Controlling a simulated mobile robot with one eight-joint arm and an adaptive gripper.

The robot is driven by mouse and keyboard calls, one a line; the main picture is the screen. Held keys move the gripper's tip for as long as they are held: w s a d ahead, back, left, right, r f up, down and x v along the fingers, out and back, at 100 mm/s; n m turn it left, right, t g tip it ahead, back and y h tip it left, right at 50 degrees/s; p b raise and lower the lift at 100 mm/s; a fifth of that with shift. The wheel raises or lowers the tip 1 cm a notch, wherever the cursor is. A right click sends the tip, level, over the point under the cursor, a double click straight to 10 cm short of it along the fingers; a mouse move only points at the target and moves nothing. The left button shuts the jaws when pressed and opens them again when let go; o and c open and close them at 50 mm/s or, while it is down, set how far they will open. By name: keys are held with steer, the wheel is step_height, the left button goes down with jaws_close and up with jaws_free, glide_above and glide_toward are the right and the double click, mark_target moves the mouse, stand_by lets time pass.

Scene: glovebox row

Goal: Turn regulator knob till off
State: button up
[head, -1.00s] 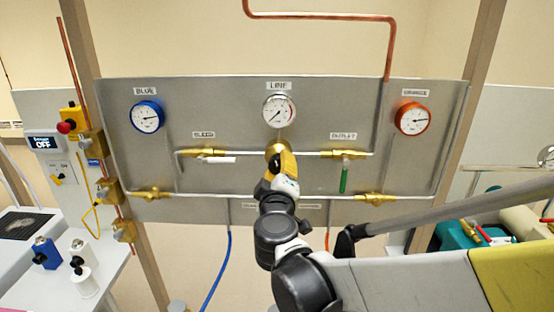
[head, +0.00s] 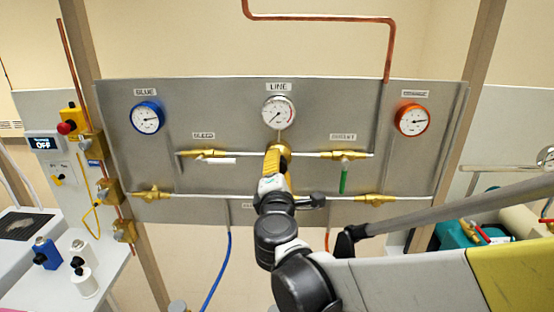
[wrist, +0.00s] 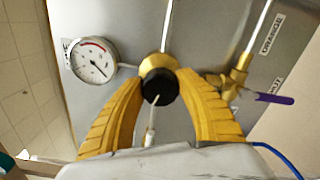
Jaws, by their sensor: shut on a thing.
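The black regulator knob (wrist: 158,86) sits at the front of a brass regulator body (wrist: 157,63) in the wrist view. My gripper (wrist: 160,80) is shut on the knob, one yellow finger on each side. In the head view, my gripper (head: 278,165) is at the panel below the LINE gauge (head: 278,112) and hides the knob. A little of the brass regulator (head: 284,149) shows above it. The LINE gauge's needle points roughly downward. A gauge with a red arc (wrist: 93,60) also shows in the wrist view.
The steel panel (head: 230,95) carries a blue gauge (head: 147,118), an orange gauge (head: 411,119) and several brass valves. A white-handled valve (head: 212,156) is left of my gripper; a green-handled valve (head: 344,170) is right.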

steer(key=n, duration=0.6)
steer(key=shift+r+n, duration=0.1)
steer(key=shift+n, duration=0.2)
steer(key=n, duration=0.6)
steer(key=shift+a, duration=0.1)
stand_by(0.3)
steer(key=o, duration=1.2)
steer(key=s, duration=1.2)
steer(key=shift+a, duration=0.2)
